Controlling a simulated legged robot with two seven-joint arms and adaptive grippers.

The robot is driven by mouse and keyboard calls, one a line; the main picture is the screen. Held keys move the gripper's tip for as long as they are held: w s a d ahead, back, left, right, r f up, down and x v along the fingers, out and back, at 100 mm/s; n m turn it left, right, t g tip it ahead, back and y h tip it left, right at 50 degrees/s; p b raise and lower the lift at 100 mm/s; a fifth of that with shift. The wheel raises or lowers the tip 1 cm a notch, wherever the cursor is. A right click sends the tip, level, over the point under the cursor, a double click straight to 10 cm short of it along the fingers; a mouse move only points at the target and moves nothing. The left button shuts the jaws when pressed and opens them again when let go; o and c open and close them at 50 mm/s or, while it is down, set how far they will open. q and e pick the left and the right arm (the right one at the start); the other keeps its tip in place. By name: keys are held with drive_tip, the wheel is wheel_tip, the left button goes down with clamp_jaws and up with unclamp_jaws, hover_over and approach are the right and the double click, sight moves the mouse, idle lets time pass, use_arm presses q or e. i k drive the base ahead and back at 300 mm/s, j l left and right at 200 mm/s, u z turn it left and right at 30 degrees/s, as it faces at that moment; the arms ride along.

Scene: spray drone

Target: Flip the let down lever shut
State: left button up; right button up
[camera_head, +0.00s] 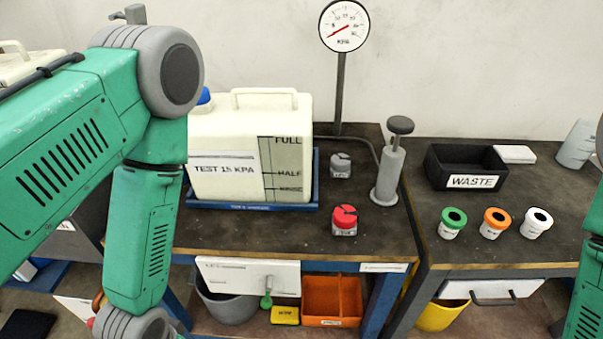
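I cannot pick out a part clearly marked as the let down lever. A red knob-like piece (344,220) with a dark slot on top and a small label stands on the dark bench. A similar grey piece (340,165) stands behind it. A grey hand pump (390,175) with a dark knob stands to the right. A pressure gauge (344,26) on a post has its red needle pointing lower left. My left arm reaches down at the left and my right arm shows at the right edge. Both grippers are out of view.
A cream tank (215,130) labelled TEST 15 KPA sits in a blue tray (250,207). On the right bench are a black WASTE bin (438,170) and green, orange and white cups (537,222). An orange bin (332,300) and grey bucket (228,307) sit below.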

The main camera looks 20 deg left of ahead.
sight(266, 303)
drive_tip(key=j+u, duration=0.4)
drive_tip(key=l+u, duration=0.15)
drive_tip(key=l, duration=0.2)
drive_tip(key=k+l+u, duration=0.1)
drive_tip(key=l, duration=0.25)
drive_tip(key=k+l+u, duration=0.15)
drive_tip(key=l, duration=0.2)
drive_tip(key=k+l+u, duration=0.1)
drive_tip(key=l, duration=0.25)
drive_tip(key=k+l+u, duration=0.15)
drive_tip(key=l, duration=0.2)
